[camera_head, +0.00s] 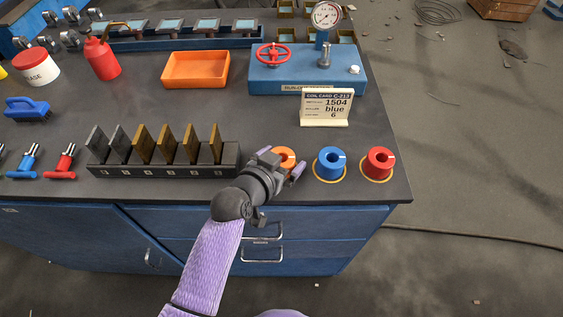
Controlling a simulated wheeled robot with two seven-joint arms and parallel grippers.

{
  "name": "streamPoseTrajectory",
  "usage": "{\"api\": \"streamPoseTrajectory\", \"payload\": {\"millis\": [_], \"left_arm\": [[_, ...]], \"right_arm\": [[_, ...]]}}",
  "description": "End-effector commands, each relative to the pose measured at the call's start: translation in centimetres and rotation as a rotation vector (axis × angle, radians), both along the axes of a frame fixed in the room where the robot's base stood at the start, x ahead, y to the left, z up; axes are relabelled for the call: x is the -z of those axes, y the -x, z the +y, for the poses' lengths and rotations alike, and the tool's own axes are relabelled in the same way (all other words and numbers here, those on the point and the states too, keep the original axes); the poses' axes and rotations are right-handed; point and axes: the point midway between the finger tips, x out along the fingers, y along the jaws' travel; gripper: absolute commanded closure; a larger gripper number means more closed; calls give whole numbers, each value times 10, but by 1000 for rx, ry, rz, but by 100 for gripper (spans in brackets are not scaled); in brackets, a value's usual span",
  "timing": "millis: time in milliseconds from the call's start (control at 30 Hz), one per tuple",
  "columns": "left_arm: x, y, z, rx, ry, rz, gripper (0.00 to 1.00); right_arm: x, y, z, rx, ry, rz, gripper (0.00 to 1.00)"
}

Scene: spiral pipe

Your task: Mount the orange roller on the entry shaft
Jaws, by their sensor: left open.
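The orange roller (285,154) stands near the front edge of the bench, left of the other rollers, and is partly hidden by my left gripper. My left gripper (282,163) is open, its fingers on either side of the orange roller; I cannot tell whether they touch it. On the blue fixture (290,82) at the back right, an upright metal post (324,56) stands bare; I cannot tell whether it is the entry shaft. My right gripper is not in view.
A blue roller (330,161) and a red roller (378,162) stand right of the orange one. A dark slotted rack (165,172) is to the left. The bench middle is clear.

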Motion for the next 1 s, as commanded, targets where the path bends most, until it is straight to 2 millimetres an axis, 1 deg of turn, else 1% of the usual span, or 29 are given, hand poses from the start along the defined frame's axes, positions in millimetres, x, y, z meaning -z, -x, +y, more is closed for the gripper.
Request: {"api": "streamPoseTrajectory", "payload": {"millis": [33, 67, 100, 167, 200, 367, 400, 500, 667, 733, 767, 900, 1000], "left_arm": [[-1, 0, 0, 0, 0, 0, 0], [-1, 0, 0, 0, 0, 0, 4], [-1, 0, 0, 0, 0, 0, 13], [-1, 0, 0, 0, -1, 0, 25], [-1, 0, 0, 0, -1, 0, 34], [-1, 0, 0, 0, 0, 0, 68], [-1, 0, 0, -1, 0, 0, 76], [-1, 0, 0, -1, 0, -2, 95], [-1, 0, 0, -1, -1, -2, 95], [-7, 0, 0, -1, 0, -3, 95], [-13, 0, 0, 0, 0, -6, 95], [-54, 0, 0, 0, 0, -9, 95], [-79, 0, 0, 0, 0, -8, 95]], "right_arm": [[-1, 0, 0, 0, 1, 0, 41], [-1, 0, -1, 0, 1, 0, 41], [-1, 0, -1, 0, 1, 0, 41], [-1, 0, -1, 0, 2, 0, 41], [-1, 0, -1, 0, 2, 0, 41], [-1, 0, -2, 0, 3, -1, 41], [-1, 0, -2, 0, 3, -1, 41], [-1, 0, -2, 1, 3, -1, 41], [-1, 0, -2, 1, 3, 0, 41], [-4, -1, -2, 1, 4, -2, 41], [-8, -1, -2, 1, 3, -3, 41], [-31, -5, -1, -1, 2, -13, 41], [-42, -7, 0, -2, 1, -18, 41]]}}
